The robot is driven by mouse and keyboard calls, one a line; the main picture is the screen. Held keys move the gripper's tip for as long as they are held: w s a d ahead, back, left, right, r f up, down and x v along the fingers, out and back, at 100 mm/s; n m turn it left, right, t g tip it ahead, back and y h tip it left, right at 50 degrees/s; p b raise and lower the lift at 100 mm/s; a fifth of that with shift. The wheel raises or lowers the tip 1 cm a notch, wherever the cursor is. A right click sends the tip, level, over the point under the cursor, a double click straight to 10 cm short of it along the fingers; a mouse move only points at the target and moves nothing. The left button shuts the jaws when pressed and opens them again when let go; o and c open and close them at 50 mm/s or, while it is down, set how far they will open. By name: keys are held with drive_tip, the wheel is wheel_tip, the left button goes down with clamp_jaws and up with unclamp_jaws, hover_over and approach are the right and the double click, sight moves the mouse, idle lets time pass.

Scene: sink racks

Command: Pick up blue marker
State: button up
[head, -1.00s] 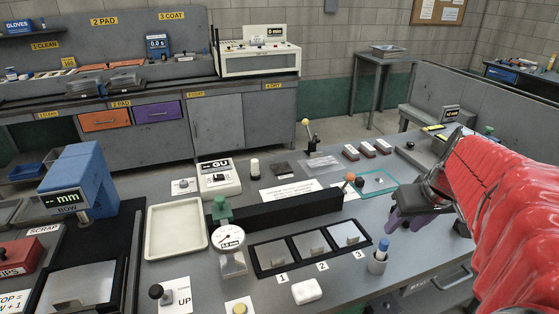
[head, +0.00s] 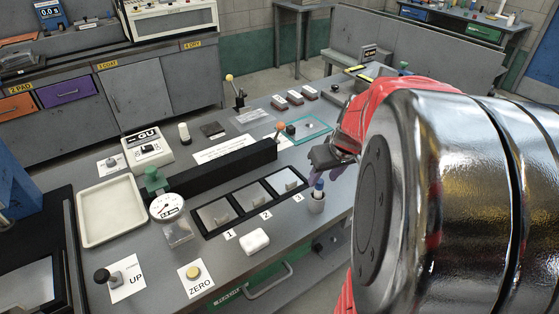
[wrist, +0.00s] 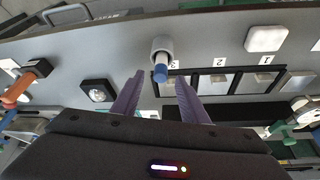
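The blue marker (head: 319,187) stands in a small light-grey cup (head: 316,205) at the right edge of the bench, its blue end up. In the wrist view the marker's blue end (wrist: 160,74) points toward me out of the cup (wrist: 161,47). My gripper (head: 325,176) is at the marker, just behind it in the head view. In the wrist view my gripper (wrist: 156,84) is open, its purple fingers to either side of the blue end's line, with nothing visibly held. Contact with the marker cannot be told.
Numbered black-framed plates (head: 252,203) lie left of the cup. A white block (head: 255,241) and a dial gauge (head: 167,209) are nearer the front left. A long black bar (head: 225,169) and a teal-edged tray (head: 305,130) lie behind.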

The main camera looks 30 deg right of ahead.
sight(320, 182)
drive_tip(key=shift+f, duration=0.1)
drive_tip(key=shift+x, duration=2.5)
drive_tip(key=shift+c, duration=0.2)
clamp_jaws()
